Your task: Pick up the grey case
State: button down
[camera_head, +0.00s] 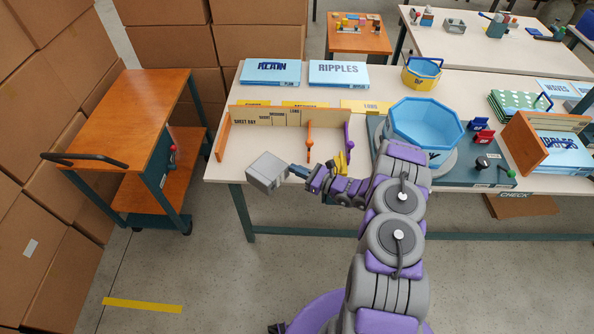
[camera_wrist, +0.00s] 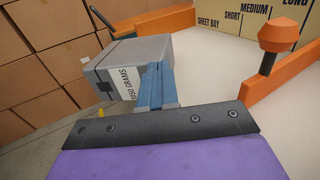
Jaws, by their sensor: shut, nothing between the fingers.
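The grey case (camera_head: 268,173) is a small box at the front left corner of the workbench (camera_head: 222,160). In the wrist view the case (camera_wrist: 130,62) shows a white label reading "1050 GRAMS". My gripper (camera_head: 298,170) is at the right side of the case, and its blue fingers (camera_wrist: 158,82) are shut together. The fingers overlap the case's near right side in the wrist view; I cannot tell whether they touch it. The underside of the case is hidden, so I cannot tell whether it rests on the bench.
A wooden sorting rack (camera_head: 262,117) stands just behind the case, with an orange peg (camera_head: 309,142) near my gripper. A blue basin (camera_head: 425,123) stands to the right. An orange-topped cart (camera_head: 135,115) and stacked cartons (camera_head: 40,120) are at the left.

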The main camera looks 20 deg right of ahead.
jog(key=shift+d, duration=0.5)
jog(key=shift+s+a+x, duration=0.1)
jog(key=shift+x, duration=0.75)
jog(key=shift+s+a+x, duration=0.1)
jog(key=shift+x, duration=0.7)
jog(key=shift+d, duration=0.1)
jog(key=shift+d, duration=0.25)
